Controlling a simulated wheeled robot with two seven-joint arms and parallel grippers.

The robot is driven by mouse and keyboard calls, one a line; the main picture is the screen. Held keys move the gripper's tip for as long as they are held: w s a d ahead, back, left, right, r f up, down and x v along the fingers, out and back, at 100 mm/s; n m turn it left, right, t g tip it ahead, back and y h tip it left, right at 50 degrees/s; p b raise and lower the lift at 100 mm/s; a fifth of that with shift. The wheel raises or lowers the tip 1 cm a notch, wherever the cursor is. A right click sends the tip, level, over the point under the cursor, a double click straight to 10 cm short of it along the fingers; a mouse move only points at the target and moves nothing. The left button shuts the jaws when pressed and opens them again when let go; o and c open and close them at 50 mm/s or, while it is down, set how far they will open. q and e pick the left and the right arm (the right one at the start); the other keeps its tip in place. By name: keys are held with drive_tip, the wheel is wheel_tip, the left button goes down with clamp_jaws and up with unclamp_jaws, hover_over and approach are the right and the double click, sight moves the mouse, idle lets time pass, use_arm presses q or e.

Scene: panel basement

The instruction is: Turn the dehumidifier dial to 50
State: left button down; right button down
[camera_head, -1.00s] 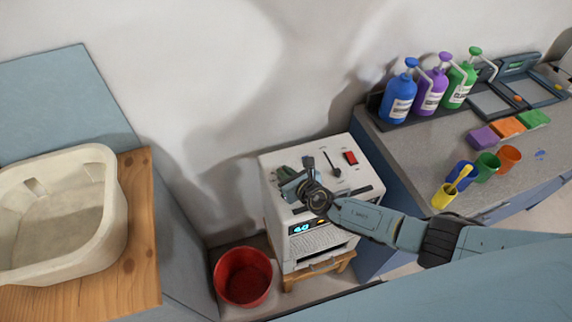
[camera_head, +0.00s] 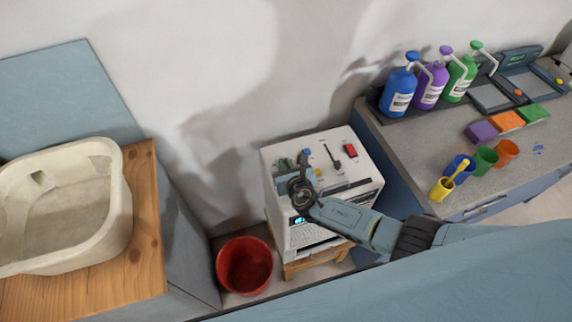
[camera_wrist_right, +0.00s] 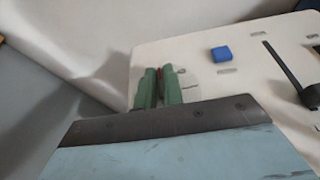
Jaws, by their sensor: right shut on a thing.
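The white dehumidifier (camera_head: 275,205) stands on a small wooden stool in the head view. Its lit display (camera_head: 298,220) is partly covered by my right arm, and I cannot read the number. My right gripper (camera_head: 293,163) is over the left part of the top panel. In the right wrist view its green fingers (camera_wrist_right: 158,86) are close together on the dial, which they mostly hide. A small red bit of the dial (camera_wrist_right: 160,73) shows between the fingertips, with a pale marked disc beside them. My left gripper is not in view.
A blue button (camera_wrist_right: 221,54), a black lever (camera_head: 331,155) and a red switch (camera_head: 351,150) sit on the same panel. A red bucket (camera_head: 244,266) stands on the floor to the left. A counter with bottles and cups (camera_head: 395,150) is at the right.

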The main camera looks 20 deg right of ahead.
drive_tip(key=c, duration=1.5)
unclamp_jaws()
drive_tip(key=shift+s+r, duration=0.15)
drive_tip(key=shift+s, duration=0.15)
drive_tip(key=p+v, duration=0.4)
drive_tip(key=v, duration=0.7)
drive_tip(key=shift+s+r, duration=0.15)
drive_tip(key=shift+s, duration=0.05)
drive_tip(key=shift+s+d+r+p, duration=0.1)
drive_tip(key=shift+s+r+p, duration=0.2)
drive_tip(key=shift+s, duration=0.25)
